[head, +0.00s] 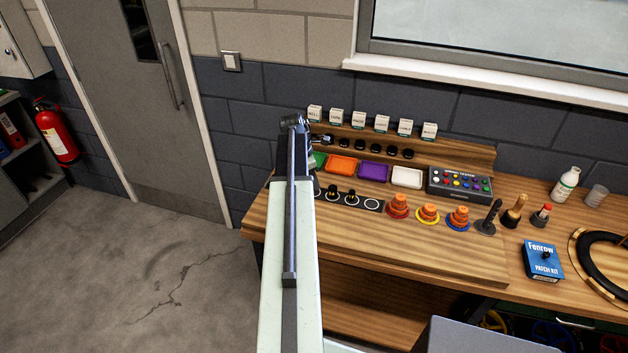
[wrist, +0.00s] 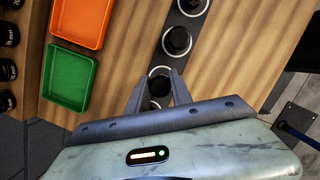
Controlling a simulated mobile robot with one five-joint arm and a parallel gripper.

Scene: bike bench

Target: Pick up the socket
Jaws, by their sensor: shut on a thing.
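In the wrist view my gripper (wrist: 159,84) is shut on a dark round socket (wrist: 158,88), which sits between the two fingers. A white ring on the black strip (wrist: 169,59) shows just beyond the fingertips. I cannot tell whether the socket is clear of the strip. In the head view the strip (head: 361,201) shows two sockets and ringed spots. My arm hides its left end and my gripper there.
Green (wrist: 70,77), orange (head: 341,165), purple (head: 373,172) and white trays (head: 407,178) lie behind the strip. Orange stepped cones (head: 398,208) stand to its right, near a button box (head: 460,184). Small boxes line the back shelf. The bench front is clear.

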